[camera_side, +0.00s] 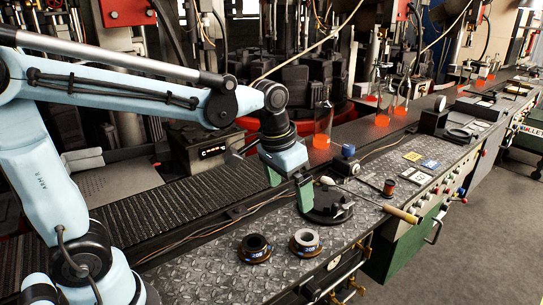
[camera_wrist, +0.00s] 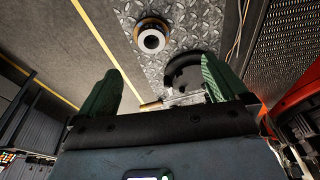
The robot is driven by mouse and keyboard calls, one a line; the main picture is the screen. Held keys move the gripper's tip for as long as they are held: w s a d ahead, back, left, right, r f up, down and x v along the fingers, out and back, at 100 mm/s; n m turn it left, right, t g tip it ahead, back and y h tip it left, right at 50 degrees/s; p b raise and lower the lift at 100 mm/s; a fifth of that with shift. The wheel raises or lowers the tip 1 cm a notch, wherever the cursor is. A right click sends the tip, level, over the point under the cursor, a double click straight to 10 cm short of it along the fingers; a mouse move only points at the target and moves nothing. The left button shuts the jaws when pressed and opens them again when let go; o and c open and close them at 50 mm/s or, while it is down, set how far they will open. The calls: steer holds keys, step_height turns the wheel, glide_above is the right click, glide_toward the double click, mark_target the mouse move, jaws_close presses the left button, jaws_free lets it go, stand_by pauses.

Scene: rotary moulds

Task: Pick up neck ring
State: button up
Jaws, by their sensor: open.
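Two ring-shaped parts with labelled brown bases stand on the diamond-plate bench, a dark one (camera_side: 257,245) and a grey one (camera_side: 305,241). I cannot tell which is the neck ring. In the wrist view one pale ring with a dark centre hole (camera_wrist: 151,40) shows beyond the fingers, upper middle; the other is not clearly visible there. My gripper (camera_side: 289,187) hangs above the bench, behind the rings in the side view. Its green fingers are spread apart with nothing between them, as the wrist view (camera_wrist: 161,72) also shows.
A black round fixture (camera_side: 326,207) sits close by the right finger, with a wooden-handled tool (camera_side: 400,214) beside it. A conveyor (camera_side: 150,215) runs behind the bench. Glowing bottles (camera_side: 322,130) stand farther back. Bare plate (camera_side: 215,268) lies left of the rings.

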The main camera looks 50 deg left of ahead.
mark_target(307, 236)
steer(key=w+f+g, duration=0.1)
steer(key=f, duration=0.4)
steer(key=w+d+f, duration=0.1)
steer(key=w+f, duration=0.1)
steer(key=f, duration=0.3)
steer(key=w+d+f+g, duration=0.1)
steer(key=f, duration=0.4)
steer(key=shift+w+d+g, duration=0.1)
steer(key=shift+w+g, duration=0.05)
steer(key=shift+g, duration=0.15)
steer(key=shift+r, duration=0.1)
steer(key=c, duration=1.1)
steer(key=shift+r, duration=0.15)
